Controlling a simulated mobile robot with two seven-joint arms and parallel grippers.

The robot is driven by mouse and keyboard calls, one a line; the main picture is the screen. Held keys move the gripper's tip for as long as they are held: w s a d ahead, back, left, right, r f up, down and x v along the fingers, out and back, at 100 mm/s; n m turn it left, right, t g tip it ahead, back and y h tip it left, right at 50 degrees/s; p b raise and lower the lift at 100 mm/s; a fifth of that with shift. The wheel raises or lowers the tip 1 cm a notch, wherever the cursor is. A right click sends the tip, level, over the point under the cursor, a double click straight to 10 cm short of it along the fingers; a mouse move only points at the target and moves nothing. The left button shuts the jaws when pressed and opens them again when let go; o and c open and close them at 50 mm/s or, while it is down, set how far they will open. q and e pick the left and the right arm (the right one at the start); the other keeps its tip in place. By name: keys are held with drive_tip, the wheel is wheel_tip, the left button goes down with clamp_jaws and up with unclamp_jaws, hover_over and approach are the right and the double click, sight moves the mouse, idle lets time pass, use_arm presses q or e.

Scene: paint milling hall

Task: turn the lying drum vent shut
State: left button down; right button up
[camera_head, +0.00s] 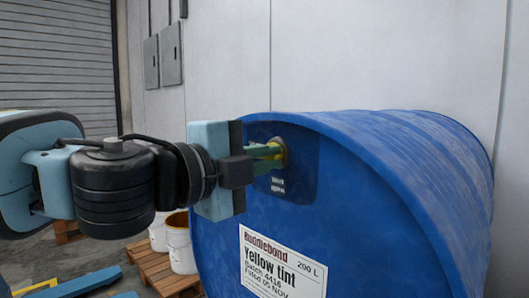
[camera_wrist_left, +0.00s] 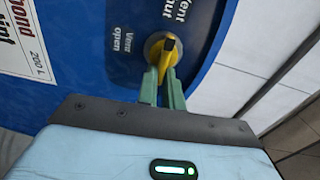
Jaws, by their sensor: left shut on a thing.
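A blue drum (camera_head: 350,200) lies on its side, its round end facing my left arm. The yellow vent handle (camera_wrist_left: 167,54), with a black tip, sits in a round fitting near the drum's rim. My left gripper (camera_head: 267,153) reaches it from the left, its green fingers shut on the handle; the fingers also show in the left wrist view (camera_wrist_left: 162,78). There, "Vent open" is printed left of the handle and "Vent shut" above it. The black tip points up, towards the "Vent shut" print. The fingers hide part of the handle. My right gripper is not in view.
White buckets (camera_head: 180,245) stand on a wooden pallet (camera_head: 158,270) to the left of the drum. A pale wall (camera_head: 390,60) stands close behind the drum. A grey roller shutter (camera_head: 60,60) is at the far left.

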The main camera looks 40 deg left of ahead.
use_arm(q)
drive_tip(key=shift+a+f+m, duration=0.1)
drive_tip(key=shift+a+m, duration=0.05)
drive_tip(key=shift+m, duration=0.15)
idle(0.4)
drive_tip(key=c, duration=1.5)
unclamp_jaws()
drive_tip(key=shift+w+a, duration=0.1)
drive_tip(key=shift+a, duration=0.05)
drive_tip(key=shift+c, duration=0.2)
drive_tip(key=s+b, duration=0.7)
drive_tip(key=s, duration=0.1)
drive_tip(key=shift+a, duration=0.2)
